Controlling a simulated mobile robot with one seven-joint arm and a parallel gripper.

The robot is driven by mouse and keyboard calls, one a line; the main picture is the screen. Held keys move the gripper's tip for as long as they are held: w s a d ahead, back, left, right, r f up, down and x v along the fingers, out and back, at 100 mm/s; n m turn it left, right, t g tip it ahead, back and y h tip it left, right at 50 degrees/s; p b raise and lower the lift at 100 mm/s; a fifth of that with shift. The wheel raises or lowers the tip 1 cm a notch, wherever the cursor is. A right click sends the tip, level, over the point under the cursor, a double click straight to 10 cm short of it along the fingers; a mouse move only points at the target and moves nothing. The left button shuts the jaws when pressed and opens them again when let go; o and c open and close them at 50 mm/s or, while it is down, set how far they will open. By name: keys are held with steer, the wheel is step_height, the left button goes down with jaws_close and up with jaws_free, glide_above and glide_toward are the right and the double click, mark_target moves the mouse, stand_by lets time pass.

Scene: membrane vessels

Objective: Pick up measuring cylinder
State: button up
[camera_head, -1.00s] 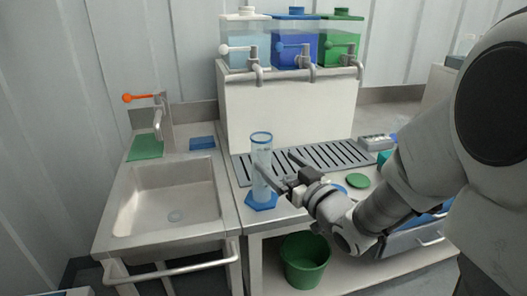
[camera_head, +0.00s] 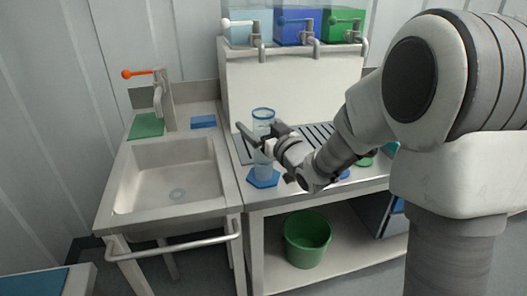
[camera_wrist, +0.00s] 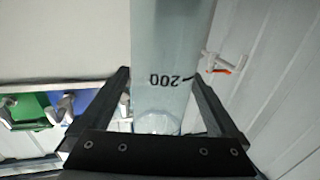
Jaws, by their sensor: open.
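The measuring cylinder (camera_head: 263,172) is a clear, pale blue tube with a blue rim and a blue hexagonal base. It stands upright on the counter just right of the sink in the head view. In the wrist view the cylinder (camera_wrist: 165,75) shows close up, with an upside-down "200" mark, between the two dark fingers. My gripper (camera_head: 256,133) is at the upper part of the cylinder, its fingers open on either side. In the wrist view my gripper (camera_wrist: 160,100) shows gaps between fingers and glass. Part of the tube is hidden behind the gripper in the head view.
The sink (camera_head: 172,180) with its orange-handled tap (camera_head: 163,100) lies to the left. Blue and green tanks (camera_head: 297,26) with taps stand on a white stand behind. A green bucket (camera_head: 307,240) sits on the lower shelf.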

jaws_close()
stand_by(0.4)
steer(key=shift+r, duration=0.1)
